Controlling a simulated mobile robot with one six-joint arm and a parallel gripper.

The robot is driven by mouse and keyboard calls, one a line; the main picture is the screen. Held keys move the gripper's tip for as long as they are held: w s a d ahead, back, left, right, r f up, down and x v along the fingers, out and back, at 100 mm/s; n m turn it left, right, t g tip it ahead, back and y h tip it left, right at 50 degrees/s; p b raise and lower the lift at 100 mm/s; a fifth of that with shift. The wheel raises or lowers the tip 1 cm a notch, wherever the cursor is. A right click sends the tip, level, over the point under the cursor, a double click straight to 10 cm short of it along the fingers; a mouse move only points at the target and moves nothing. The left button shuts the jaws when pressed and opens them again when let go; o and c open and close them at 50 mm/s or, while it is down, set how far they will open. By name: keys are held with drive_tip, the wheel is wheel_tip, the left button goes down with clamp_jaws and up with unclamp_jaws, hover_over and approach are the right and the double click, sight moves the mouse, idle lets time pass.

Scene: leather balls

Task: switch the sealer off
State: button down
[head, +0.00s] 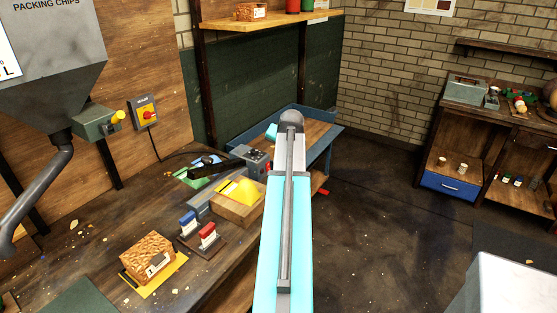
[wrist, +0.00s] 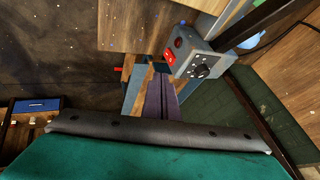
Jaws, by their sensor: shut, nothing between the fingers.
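The sealer is a long, low device on the workbench, with a grey control box (head: 256,158) at its right end in the head view. In the wrist view the control box (wrist: 208,62) is at upper right, with a black dial (wrist: 203,71), a red rocker switch (wrist: 169,57) and a dark red round lamp (wrist: 180,42). My gripper (wrist: 161,78) is shut and empty, its fingers side by side just below the switch in the picture. I cannot tell whether they touch it. In the head view my arm hides the gripper.
A wooden box with yellow sheets (head: 238,199), red and blue stampers (head: 208,234) and a carton (head: 148,257) stand on the workbench (head: 85,232). A blue-framed table (head: 318,130) stands behind.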

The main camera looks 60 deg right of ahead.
drive_tip(key=shift+v, duration=1.4)
drive_tip(key=shift+w, duration=0.15)
